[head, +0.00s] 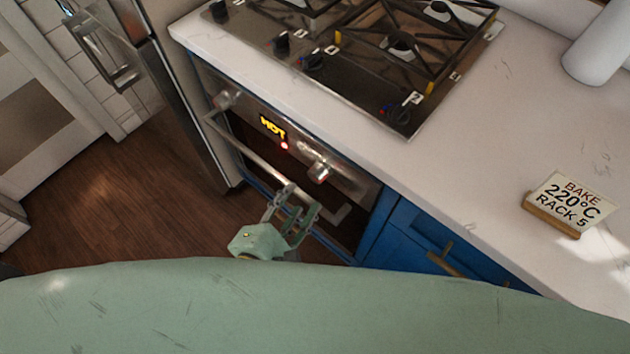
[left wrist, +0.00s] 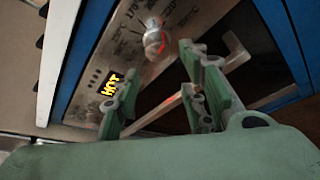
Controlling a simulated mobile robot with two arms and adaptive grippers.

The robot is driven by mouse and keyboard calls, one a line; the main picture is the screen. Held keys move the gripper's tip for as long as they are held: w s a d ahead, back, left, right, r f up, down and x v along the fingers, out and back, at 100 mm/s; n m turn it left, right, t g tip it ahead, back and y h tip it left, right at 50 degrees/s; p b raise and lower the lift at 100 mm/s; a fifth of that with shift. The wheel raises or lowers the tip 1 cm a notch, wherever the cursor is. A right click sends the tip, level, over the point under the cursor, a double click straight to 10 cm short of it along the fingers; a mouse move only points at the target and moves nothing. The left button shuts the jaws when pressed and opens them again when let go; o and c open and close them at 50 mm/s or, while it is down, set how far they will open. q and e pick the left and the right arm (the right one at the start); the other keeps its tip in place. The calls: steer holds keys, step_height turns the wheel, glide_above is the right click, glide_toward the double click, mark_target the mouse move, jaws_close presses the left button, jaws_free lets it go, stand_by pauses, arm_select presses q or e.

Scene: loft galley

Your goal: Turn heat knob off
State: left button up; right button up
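The oven's control panel (head: 300,142) carries a round metal knob (head: 319,171) with a red mark, right of the lit yellow HOT display (head: 272,127). A second knob (head: 224,100) sits at the panel's left end; I cannot read which is the heat knob. The marked knob also shows in the left wrist view (left wrist: 155,42), beyond the fingers, near the HOT display (left wrist: 110,88). My left gripper (head: 293,200) is open and empty, in front of the oven handle (head: 256,160) and below the marked knob, apparently apart from it. My right gripper is not in view.
The oven handle bar runs across below the panel, close to my left fingers. A gas cooktop (head: 375,95) with its own knobs is above. A "BAKE 220°C RACK 5" sign (head: 570,203) stands on the white counter (head: 480,150). Blue drawers (head: 420,240) are at right.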

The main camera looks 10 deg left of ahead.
mark_target(312, 176)
arm_select(q)
steer(key=shift+n, duration=0.5)
steer(key=x, duration=0.3)
steer(key=r+x, duration=0.1)
steer(key=x, duration=0.1)
steer(key=shift+w+d+p, duration=0.3)
steer(key=shift+w+p, duration=0.1)
steer(key=shift+w, duration=0.1)
steer(key=shift+w+d+f, duration=0.25)
steer(key=shift+w, duration=0.4)
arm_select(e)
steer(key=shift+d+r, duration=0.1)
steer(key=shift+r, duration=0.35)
arm_select(q)
steer(key=shift+c, duration=0.4)
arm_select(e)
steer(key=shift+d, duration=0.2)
